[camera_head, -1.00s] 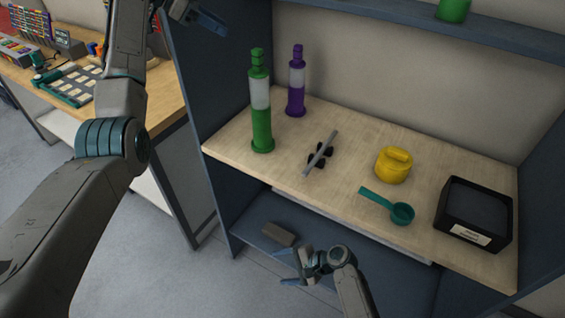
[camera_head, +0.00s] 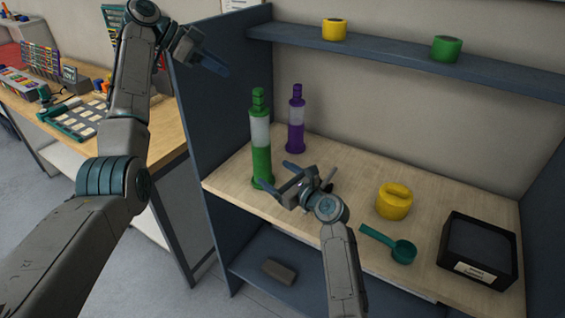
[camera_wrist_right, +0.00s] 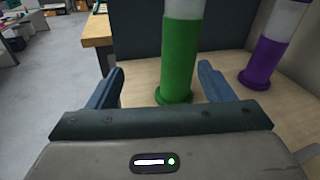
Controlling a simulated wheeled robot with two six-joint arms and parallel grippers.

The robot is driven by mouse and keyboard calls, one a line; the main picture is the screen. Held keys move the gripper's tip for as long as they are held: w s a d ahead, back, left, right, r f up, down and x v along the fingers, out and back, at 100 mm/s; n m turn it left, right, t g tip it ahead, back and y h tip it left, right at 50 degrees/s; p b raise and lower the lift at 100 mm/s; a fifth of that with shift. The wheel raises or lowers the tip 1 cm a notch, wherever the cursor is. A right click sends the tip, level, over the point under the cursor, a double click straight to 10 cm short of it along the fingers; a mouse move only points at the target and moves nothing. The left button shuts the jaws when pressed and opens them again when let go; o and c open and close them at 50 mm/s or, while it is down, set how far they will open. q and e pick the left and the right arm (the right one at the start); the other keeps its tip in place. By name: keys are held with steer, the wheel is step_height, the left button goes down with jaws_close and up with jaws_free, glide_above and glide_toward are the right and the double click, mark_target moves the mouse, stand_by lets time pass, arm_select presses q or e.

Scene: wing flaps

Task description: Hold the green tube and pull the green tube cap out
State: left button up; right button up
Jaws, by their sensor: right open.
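The green tube (camera_head: 262,160) stands upright at the left of the wooden shelf top, with a clear upper section and a green cap (camera_head: 258,99) on top. My right gripper (camera_head: 277,178) is open, in front of and to the right of the tube's lower part. In the right wrist view, the green tube (camera_wrist_right: 182,50) appears between the two spread fingers, just beyond them, and its cap is out of view. My left gripper (camera_head: 213,62) is raised at upper left beside the cabinet's side wall, away from the tube; its finger opening is unclear.
A purple tube (camera_head: 296,130) stands behind, right of the green one. A dark rod on a stand (camera_head: 328,184) is partly hidden by my right gripper. The cabinet wall (camera_head: 215,150) is at left.

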mark_target(266, 148)
steer(key=w+a+r+m, duration=0.1)
steer(key=w, duration=0.2)
steer(key=w+a+r+t+h, duration=0.1)
steer(key=w+a, duration=0.1)
steer(key=w, duration=0.2)
steer(key=w+a+r+m, duration=0.1)
steer(key=w, duration=0.3)
steer(key=shift+a+r+m+t, duration=0.1)
steer(key=shift+a+m+t, duration=0.05)
steer(key=shift+m+t, duration=0.2)
steer(key=c, duration=1.4)
